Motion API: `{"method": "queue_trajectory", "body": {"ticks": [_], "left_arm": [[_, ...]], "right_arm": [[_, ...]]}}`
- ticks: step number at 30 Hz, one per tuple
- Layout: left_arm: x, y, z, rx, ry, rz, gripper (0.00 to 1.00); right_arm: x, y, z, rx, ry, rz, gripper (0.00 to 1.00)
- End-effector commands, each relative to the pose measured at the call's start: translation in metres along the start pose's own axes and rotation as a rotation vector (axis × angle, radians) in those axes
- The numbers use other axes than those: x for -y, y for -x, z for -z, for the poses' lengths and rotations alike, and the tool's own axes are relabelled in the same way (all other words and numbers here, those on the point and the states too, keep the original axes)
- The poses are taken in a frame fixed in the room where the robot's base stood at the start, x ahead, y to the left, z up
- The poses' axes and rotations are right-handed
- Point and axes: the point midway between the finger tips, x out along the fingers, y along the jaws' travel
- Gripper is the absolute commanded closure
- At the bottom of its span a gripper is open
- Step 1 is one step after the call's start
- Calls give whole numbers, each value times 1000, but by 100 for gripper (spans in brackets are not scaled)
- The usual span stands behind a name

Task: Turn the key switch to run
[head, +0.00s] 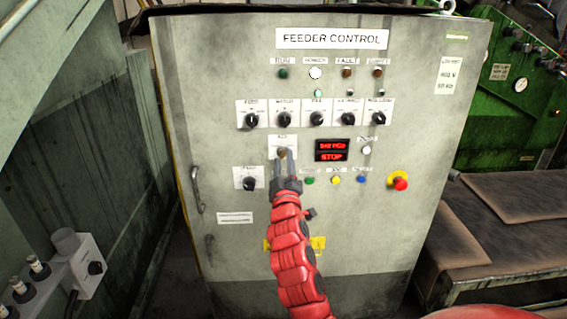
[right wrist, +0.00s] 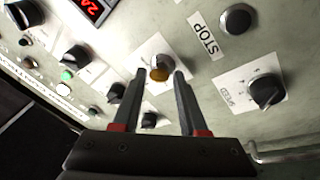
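The key switch (head: 282,153) is a small brass-coloured part on a white plate, at the middle of the grey feeder control cabinet (head: 420,130). In the right wrist view the brass key switch (right wrist: 160,72) shows just beyond and between the fingertips. I cannot tell which position it points to. My right gripper (head: 282,158) is open, its two dark fingers reaching toward the switch from below. In the right wrist view the gripper (right wrist: 160,78) has a clear gap between its fingers. Contact with the switch cannot be made out. My left gripper is not in view.
A row of black selector knobs (head: 317,118) sits above the switch. Another black knob (head: 249,183) is at its lower left. A red display (head: 331,150) is to its right, with coloured buttons (head: 335,180) below. A red emergency stop (head: 400,183) is further right.

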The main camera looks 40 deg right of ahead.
Motion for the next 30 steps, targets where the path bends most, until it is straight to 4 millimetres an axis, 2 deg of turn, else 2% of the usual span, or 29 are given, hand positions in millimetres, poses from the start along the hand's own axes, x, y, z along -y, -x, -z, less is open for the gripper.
{"method": "queue_trajectory", "body": {"ticks": [1,3,11,16,20,30], "left_arm": [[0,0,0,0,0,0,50],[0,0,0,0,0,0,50],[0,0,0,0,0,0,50],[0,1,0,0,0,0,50],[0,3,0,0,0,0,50],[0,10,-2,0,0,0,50]], "right_arm": [[0,0,0,0,0,0,47],[0,0,0,-1,0,-1,38],[0,0,1,-2,1,-1,38],[1,13,0,-2,2,0,38],[2,37,-1,0,1,2,38],[1,122,0,-3,-1,2,38]]}}
